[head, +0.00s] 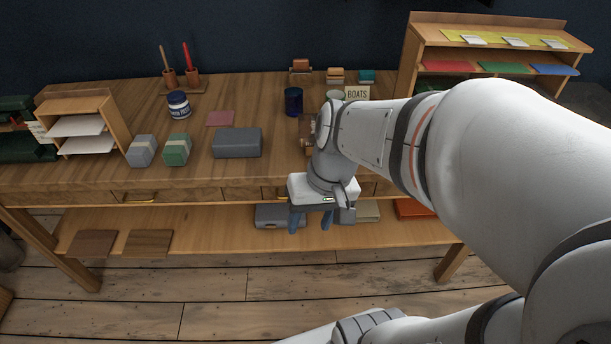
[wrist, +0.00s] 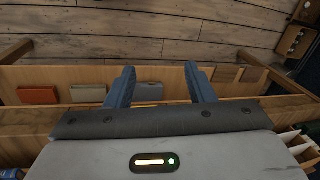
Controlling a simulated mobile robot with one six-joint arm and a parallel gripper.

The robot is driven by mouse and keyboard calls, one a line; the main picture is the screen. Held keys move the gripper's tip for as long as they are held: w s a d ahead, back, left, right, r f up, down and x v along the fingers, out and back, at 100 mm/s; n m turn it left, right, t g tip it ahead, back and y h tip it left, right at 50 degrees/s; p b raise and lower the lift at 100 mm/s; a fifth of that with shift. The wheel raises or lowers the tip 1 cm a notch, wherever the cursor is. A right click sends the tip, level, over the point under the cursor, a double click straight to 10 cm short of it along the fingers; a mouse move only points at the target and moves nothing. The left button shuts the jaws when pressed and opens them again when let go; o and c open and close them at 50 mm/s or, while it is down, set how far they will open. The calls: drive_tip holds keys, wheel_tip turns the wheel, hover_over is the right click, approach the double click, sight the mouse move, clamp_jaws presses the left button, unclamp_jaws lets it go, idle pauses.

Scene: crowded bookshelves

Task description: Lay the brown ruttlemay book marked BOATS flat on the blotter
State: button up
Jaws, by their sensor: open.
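A cream label reading BOATS (head: 357,94) shows at the back of the tabletop, just above my arm. My arm covers the spot below it, and I cannot make out a brown book there. A brown object (head: 307,135) shows partly beside my wrist, and I cannot tell what it is. A flat mauve square (head: 220,118) lies on the tabletop; I cannot tell whether it is the blotter. My gripper (head: 311,221) points down in front of the table's front edge, open and empty. Its two blue fingers stand apart in the wrist view (wrist: 161,84).
The tabletop holds a grey box (head: 237,143), a green block (head: 177,150), a grey block (head: 141,151) and a dark blue cup (head: 293,101). A paper rack (head: 82,127) stands left, a shelf unit (head: 500,50) back right. Boxes sit on the lower shelf (head: 220,255).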

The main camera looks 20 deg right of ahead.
drive_tip(key=r, duration=0.1)
drive_tip(key=d+r+t+h, duration=0.1)
drive_tip(key=r+t+h, duration=0.1)
drive_tip(key=shift+w+d+n, duration=0.25)
drive_tip(key=shift+n, duration=0.05)
